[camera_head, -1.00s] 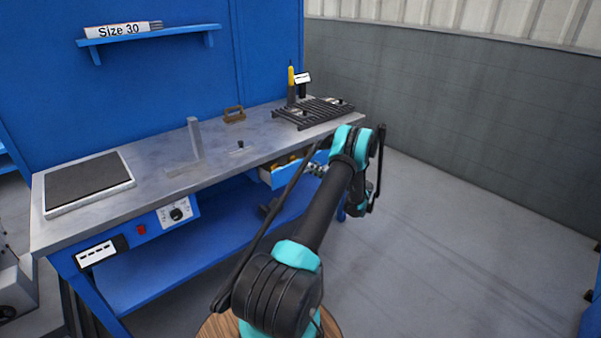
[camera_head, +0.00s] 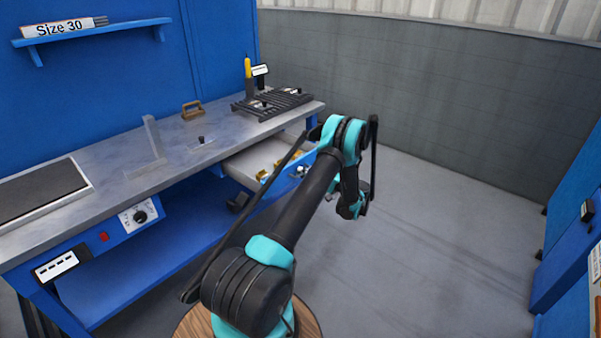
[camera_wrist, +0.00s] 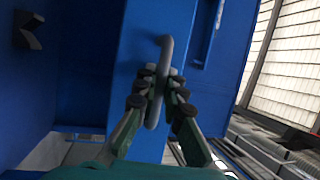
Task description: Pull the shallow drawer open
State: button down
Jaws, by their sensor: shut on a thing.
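The shallow drawer (camera_head: 257,155) under the right end of the workbench stands pulled out, with its pale inside and some yellow items in it showing. My arm hides part of its front in the head view. In the wrist view the blue drawer front (camera_wrist: 140,75) fills the middle, with a grey bar handle (camera_wrist: 166,50) on it. My gripper (camera_wrist: 160,85) is shut on the handle, its fingers on both sides of the bar. The fingers are hard to make out in the head view.
The metal workbench (camera_head: 100,190) holds a black slatted rack (camera_head: 272,103), a brown-handled item (camera_head: 192,110), an upright grey bracket (camera_head: 152,140) and a dark pad (camera_head: 35,190). A blue cabinet (camera_head: 570,250) stands at the right. The floor (camera_head: 430,240) between is clear.

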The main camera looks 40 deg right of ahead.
jog(key=c, duration=1.9)
grip_release()
jog(key=v, duration=1.2)
jog(key=shift+d+f, duration=0.1)
